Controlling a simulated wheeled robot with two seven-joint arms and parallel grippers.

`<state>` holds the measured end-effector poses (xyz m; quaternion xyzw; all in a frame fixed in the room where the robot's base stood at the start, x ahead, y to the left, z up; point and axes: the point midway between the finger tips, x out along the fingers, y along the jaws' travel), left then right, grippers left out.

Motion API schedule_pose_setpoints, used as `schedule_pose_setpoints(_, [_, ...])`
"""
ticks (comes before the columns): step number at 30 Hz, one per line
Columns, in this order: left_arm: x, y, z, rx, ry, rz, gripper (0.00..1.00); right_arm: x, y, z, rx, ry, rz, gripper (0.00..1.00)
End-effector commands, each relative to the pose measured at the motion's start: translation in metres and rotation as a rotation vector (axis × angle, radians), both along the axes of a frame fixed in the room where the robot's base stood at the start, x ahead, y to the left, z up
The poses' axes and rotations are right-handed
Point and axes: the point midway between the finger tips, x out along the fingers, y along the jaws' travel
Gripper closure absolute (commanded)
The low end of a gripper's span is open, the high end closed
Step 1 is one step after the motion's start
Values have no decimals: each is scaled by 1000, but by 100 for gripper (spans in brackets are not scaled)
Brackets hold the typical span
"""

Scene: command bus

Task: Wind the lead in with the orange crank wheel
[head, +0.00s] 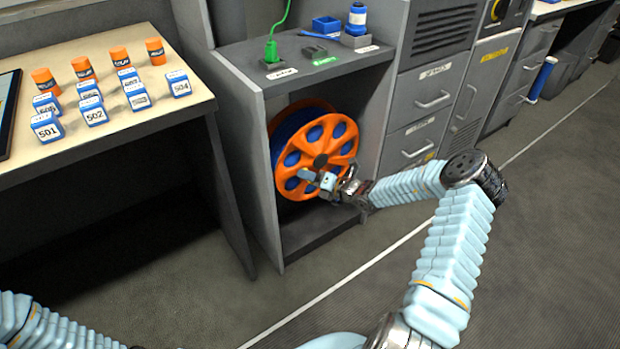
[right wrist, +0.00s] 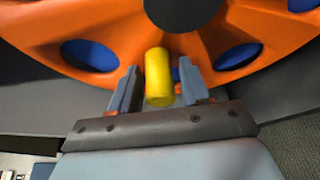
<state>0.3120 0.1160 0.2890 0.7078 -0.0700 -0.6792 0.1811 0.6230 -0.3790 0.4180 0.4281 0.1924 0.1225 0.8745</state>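The orange crank wheel (head: 331,140) stands upright on its reel inside the grey cabinet bay, with blue showing through its holes. Its yellow handle (right wrist: 158,77) sticks out from the lower rim towards me in the right wrist view. In the head view my right gripper hides it. My right gripper (head: 322,182) is at the lower part of the wheel. In the right wrist view its two fingers (right wrist: 160,90) stand either side of the handle, with narrow gaps visible. The green lead (head: 281,22) rises from a green plug (head: 271,50) on the cabinet top. My left gripper is out of view.
The grey cabinet's side panel (head: 236,140) and floor (head: 316,232) frame the wheel. Its top holds a blue tray (head: 326,26) and a blue bottle (head: 356,19). A desk (head: 140,128) with several numbered blue boxes and orange cylinders stands left. The floor in front is clear.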

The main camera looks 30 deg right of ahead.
Motion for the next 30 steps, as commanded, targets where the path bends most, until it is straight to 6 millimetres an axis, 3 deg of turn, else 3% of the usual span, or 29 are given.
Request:
schedule_pose_setpoints(1, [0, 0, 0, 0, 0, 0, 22, 0, 0, 0, 0, 0, 0, 62])
schedule_pose_setpoints(9, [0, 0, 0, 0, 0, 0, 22, 0, 0, 0, 0, 0, 0, 100])
schedule_pose_setpoints(20, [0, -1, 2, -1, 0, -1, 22, 0, 0, 2, 17, 1, 0, 100])
schedule_pose_setpoints(30, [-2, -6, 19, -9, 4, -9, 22, 0, 2, 16, 200, 16, 0, 100])
